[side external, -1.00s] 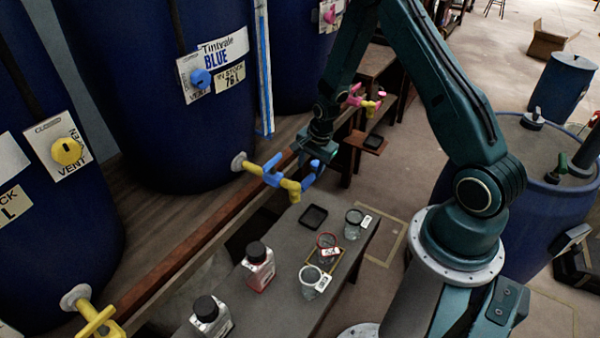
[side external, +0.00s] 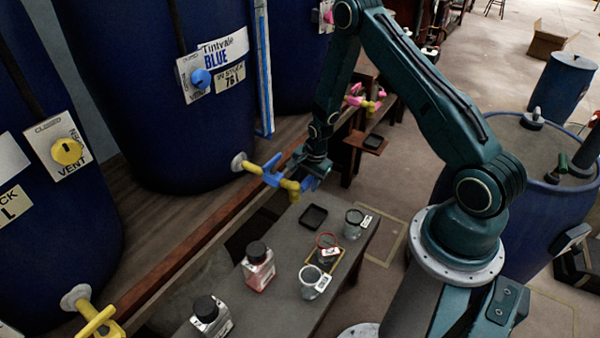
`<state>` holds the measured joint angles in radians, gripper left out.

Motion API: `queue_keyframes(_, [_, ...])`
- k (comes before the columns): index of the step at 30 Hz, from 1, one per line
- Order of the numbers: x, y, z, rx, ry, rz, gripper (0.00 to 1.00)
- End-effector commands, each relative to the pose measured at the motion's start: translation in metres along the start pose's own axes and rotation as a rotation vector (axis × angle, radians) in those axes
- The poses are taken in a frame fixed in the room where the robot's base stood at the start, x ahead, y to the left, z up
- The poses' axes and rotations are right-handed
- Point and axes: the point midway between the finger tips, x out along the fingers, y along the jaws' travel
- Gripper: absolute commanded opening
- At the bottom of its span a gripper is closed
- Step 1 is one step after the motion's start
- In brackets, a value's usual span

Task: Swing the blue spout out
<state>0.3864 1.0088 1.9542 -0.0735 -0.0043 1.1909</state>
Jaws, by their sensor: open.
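The blue vat (side external: 165,100) has a tap low on its right side. A yellow pipe (side external: 252,167) leaves the vat, passes a blue handle (side external: 271,170) and ends in a yellow elbow (side external: 292,187). A blue part, apparently the spout lever (side external: 308,184), sits by the elbow, partly hidden by my gripper. My gripper (side external: 312,173) points down with open jaws right over this blue part. Whether the jaws touch it or straddle it cannot be told.
Below the tap is a grey bench with a black tray (side external: 313,217), a clear jar (side external: 353,223), more beakers (side external: 312,282) and bottles (side external: 258,266). A brown wooden rail (side external: 200,245) runs along the vats. A pink-handled tap (side external: 364,100) stands behind my arm.

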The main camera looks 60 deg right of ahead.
Motion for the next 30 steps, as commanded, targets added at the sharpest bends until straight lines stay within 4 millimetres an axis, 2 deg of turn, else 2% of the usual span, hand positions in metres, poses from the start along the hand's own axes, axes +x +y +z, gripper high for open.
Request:
queue_keyframes(2, [0.0,0.0,0.0,0.0,0.0,0.0,0.42])
queue_keyframes(6, [0.0,0.0,0.0,0.0,0.0,0.0,0.14])
queue_keyframes(8, [0.0,0.0,0.0,0.0,0.0,0.0,0.02])
queue_keyframes(9, [0.0,0.0,0.0,0.0,0.0,0.0,0.0])
queue_keyframes(20, [-0.001,0.002,0.001,0.023,0.004,0.001,0.0])
queue_keyframes(30, [-0.003,0.011,0.003,0.177,0.034,0.002,0.0])
